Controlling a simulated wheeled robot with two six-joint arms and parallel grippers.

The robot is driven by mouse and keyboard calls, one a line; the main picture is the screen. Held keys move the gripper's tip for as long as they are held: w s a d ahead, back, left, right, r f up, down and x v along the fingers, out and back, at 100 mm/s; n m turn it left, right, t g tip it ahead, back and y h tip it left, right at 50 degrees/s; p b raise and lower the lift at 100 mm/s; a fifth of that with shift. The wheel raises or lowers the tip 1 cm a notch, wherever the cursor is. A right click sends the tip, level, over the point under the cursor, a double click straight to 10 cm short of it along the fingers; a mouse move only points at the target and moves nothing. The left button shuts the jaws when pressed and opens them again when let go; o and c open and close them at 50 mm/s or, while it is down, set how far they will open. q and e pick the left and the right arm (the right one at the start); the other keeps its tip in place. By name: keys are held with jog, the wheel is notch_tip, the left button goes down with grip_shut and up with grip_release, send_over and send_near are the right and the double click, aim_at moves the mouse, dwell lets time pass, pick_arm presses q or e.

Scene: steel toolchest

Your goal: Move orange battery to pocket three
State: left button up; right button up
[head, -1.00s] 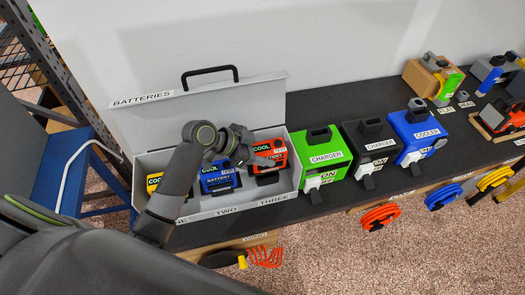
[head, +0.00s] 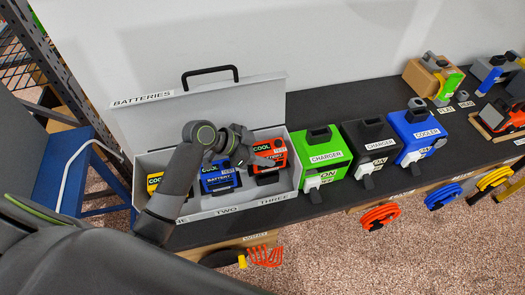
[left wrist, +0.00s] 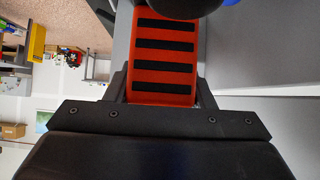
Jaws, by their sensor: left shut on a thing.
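The orange battery (head: 266,160) stands in the right part of the grey battery case, behind the label THREE (head: 272,199). It looks upright; its base is hard to make out. My left gripper (head: 247,147) is at the battery's upper left and is shut on it. In the left wrist view the orange battery (left wrist: 164,62), with black stripes, sits between the fingers. The blue battery (head: 218,178) is in the middle above TWO, and a yellow battery (head: 154,184) is at the left, partly hidden by my arm. My right gripper is not in view.
The case's raised lid (head: 190,112) with a black handle stands behind the batteries. Cable coils hang along the bench front.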

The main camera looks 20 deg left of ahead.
pick_arm(q)
jog(key=shift+f+b, duration=1)
jog(key=shift+f, duration=0.25)
jog(key=shift+r, duration=0.3)
jog(key=shift+r+p, duration=0.75)
jog(key=shift+p, duration=0.15)
dwell(1.2)
jog(key=shift+f+b, duration=0.7)
jog(key=shift+f, duration=0.35)
jog(key=o, duration=1.4)
jog(key=shift+r, duration=0.1)
jog(key=shift+c, duration=0.2)
jog(key=shift+o, duration=0.4)
